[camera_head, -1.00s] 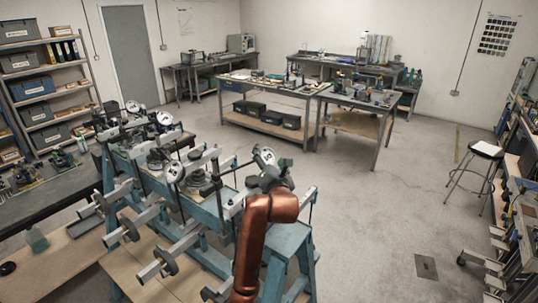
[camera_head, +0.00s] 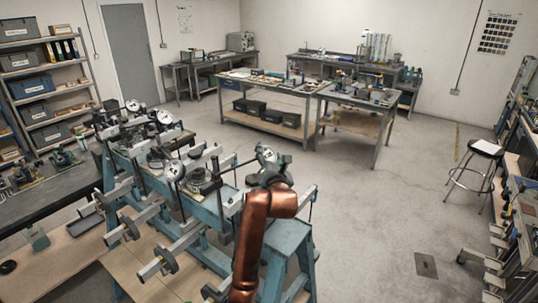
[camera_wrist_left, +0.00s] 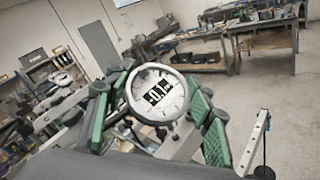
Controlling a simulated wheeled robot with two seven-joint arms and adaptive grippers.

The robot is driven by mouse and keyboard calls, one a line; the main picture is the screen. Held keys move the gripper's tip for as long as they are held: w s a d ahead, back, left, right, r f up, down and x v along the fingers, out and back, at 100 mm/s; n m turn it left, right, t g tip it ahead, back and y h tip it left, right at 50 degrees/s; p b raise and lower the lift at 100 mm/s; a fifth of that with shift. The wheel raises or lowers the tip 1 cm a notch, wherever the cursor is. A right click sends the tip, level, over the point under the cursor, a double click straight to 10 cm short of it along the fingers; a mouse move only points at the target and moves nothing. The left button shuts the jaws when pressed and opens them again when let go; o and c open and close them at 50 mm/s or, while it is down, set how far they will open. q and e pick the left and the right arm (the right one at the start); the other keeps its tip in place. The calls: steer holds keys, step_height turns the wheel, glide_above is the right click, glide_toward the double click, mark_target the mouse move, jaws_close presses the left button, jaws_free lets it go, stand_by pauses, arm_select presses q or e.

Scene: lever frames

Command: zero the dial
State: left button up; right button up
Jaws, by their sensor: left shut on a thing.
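A round white dial (camera_wrist_left: 172,92) with a grey rim and a dark display window sits between the green-padded fingers of my left gripper (camera_wrist_left: 155,98) in the left wrist view. The display seems to read 0.1; a sign before it is unclear. The gripper is shut on the dial's rim, one finger on each side. In the head view this dial (camera_head: 267,153) is at the right end of the blue lever frame (camera_head: 222,262), with my left gripper (camera_head: 275,168) partly hidden behind my copper arm. My right gripper is not in view.
Other dials (camera_head: 175,171) stand on the lever frames to the left, among several bars with sliding weights (camera_head: 168,264). A dark bench (camera_head: 38,208) is at the left. Workbenches stand at the back, and a stool (camera_head: 486,149) at the right. The middle floor is clear.

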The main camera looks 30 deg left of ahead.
arm_select(q)
steer(key=shift+c, duration=0.5)
steer(key=shift+d+f+n+y+b, duration=0.1)
steer(key=shift+f+n+y+b, duration=0.1)
steer(key=shift+n+y+b, duration=0.5)
steer(key=n+g+y+b, duration=0.2)
steer(key=n+y+b, duration=0.1)
steer(key=shift+n, duration=0.4)
steer(key=shift+r+n+g+y+b, duration=0.15)
steer(key=shift+n+g+y+b, duration=0.5)
steer(key=shift+n+g+y, duration=0.3)
steer(key=shift+s, duration=0.1)
steer(key=shift+r, duration=0.1)
steer(key=o, duration=1.2)
